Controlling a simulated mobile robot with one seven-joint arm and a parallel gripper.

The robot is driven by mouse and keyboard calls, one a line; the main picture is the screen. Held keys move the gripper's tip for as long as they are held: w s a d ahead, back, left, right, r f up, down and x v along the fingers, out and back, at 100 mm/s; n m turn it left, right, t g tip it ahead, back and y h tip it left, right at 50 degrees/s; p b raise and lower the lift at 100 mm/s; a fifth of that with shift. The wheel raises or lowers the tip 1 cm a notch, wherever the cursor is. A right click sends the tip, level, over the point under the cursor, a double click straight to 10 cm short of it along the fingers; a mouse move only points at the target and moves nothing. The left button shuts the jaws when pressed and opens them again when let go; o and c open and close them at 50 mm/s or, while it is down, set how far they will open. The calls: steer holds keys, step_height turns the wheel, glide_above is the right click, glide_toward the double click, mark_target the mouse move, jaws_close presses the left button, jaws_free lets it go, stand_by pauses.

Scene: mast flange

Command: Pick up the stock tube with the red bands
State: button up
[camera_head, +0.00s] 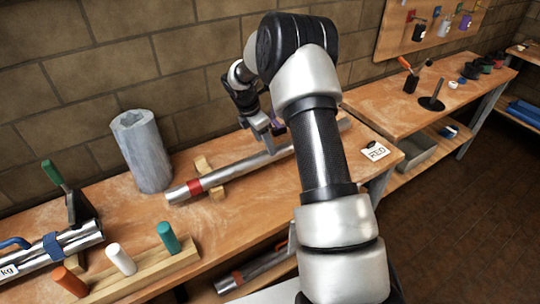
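The stock tube with a red band (240,167) is a silver tube lying along the bench, its near end at the left. One red band shows near that end; my arm hides part of its right-hand length. A wooden rest (203,165) is under it near the band. My gripper (270,145) points down at the tube's middle, with a finger overlapping the tube in the picture. I cannot tell whether it touches or grips the tube. A card reading RED (375,151) lies on the bench beyond the tube's far end.
A grey faceted block (143,150) stands behind the tube's near end. A rack (146,278) with orange, white and teal pegs is in front. A blue-banded tube (80,236) lies left. Another red-banded tube (262,268) is below the bench. A brick wall (150,55) closes the back.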

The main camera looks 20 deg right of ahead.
steer(key=shift+p+x, duration=0.35)
steer(key=shift+x, duration=2.4)
steer(key=shift+s+r, duration=0.1)
steer(key=shift+r, duration=0.05)
jaws_close()
